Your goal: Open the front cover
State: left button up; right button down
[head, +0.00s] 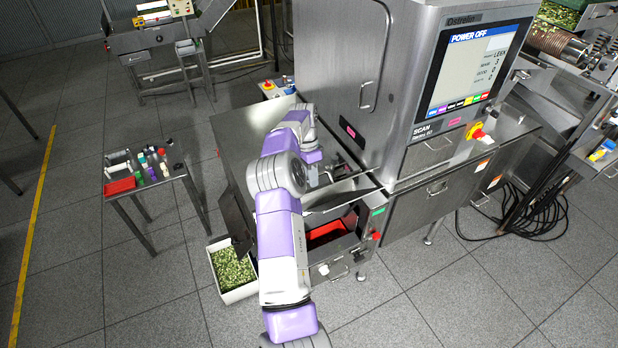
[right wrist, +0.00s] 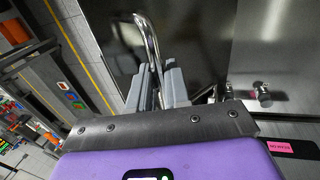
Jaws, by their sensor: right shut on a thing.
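The front cover (head: 343,201) is a grey metal panel low on the inspection machine (head: 372,150). It is tilted, with an opening below it that shows a red interior (head: 327,233). My right arm reaches over the lower cabinet, and its gripper is at the cover, mostly hidden by my arm in the head view. In the right wrist view my right gripper (right wrist: 158,88) is shut on a curved metal handle (right wrist: 150,42) in front of a dark, shiny panel. My left gripper is in neither view.
A white bin of green pieces (head: 252,287) stands on the floor left of my arm. A small table (head: 150,186) with bottles and a red tray is further left. A screen (head: 475,72) reads POWER OFF. Cables lie on the floor at right.

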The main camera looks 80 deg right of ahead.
jog(key=shift+f, duration=0.2)
jog(key=c, duration=1.3)
grip_release()
jog(key=shift+o, duration=0.2)
jog(key=shift+w+d, duration=0.1)
jog(key=shift+d, duration=0.05)
jog(key=shift+r, duration=0.15)
jog(key=v, duration=0.7)
jog(key=shift+r, duration=0.1)
